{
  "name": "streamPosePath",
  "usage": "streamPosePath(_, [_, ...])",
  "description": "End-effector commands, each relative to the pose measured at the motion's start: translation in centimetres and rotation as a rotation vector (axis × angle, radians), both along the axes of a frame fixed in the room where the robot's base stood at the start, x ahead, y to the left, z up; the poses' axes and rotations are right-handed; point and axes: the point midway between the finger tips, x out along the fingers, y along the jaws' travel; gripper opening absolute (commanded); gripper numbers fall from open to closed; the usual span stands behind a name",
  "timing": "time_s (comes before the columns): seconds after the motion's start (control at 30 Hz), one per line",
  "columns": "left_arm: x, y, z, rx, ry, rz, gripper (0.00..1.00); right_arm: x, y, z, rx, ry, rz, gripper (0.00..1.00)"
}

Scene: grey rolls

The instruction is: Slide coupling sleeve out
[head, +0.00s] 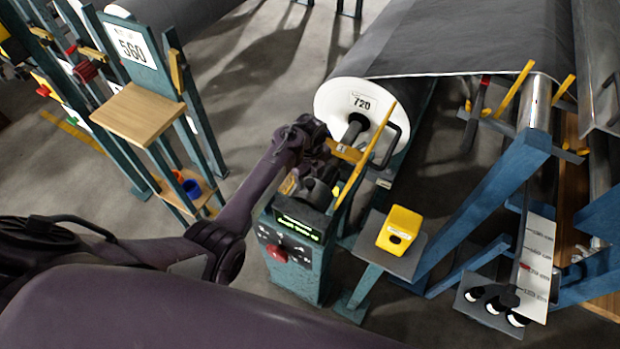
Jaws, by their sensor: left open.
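A large grey roll ends in a white disc (334,98) marked 720, with a dark shaft stub (354,128) sticking out of its middle. The stub may carry the coupling sleeve, but I cannot tell the sleeve apart from it. Below is a teal drive stand (298,255) with a lit display and a red button. Dark round parts sit on its top, partly hidden. My left gripper (328,148) is open beside the stub, just left of it, and its fingers are hard to make out. I cannot tell whether it touches anything. My right gripper is out of view.
A yellow bar (366,154) and a dark looped handle stand close right of my left gripper. A yellow box (399,230) sits on a small grey stand. A teal rack with a wooden shelf (138,113) stands at left. Blue beams fill the right; grey floor lies between.

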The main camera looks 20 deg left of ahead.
Motion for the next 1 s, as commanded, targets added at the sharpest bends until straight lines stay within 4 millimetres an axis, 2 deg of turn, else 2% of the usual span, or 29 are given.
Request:
streamPosePath(0.17, [-0.01,0.05,-1.35,0.001,0.000,0.001,0.52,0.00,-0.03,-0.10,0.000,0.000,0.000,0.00])
streamPosePath(0.43, [-0.01,0.05,-1.51,0.001,-0.001,0.000,0.52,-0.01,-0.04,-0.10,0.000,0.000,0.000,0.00])
streamPosePath(0.83, [-0.01,0.05,-1.49,0.001,-0.001,0.001,0.00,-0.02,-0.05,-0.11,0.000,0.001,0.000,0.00])
streamPosePath(1.0, [-0.09,0.08,-1.42,0.001,0.000,0.001,0.00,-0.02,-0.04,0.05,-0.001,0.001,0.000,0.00])
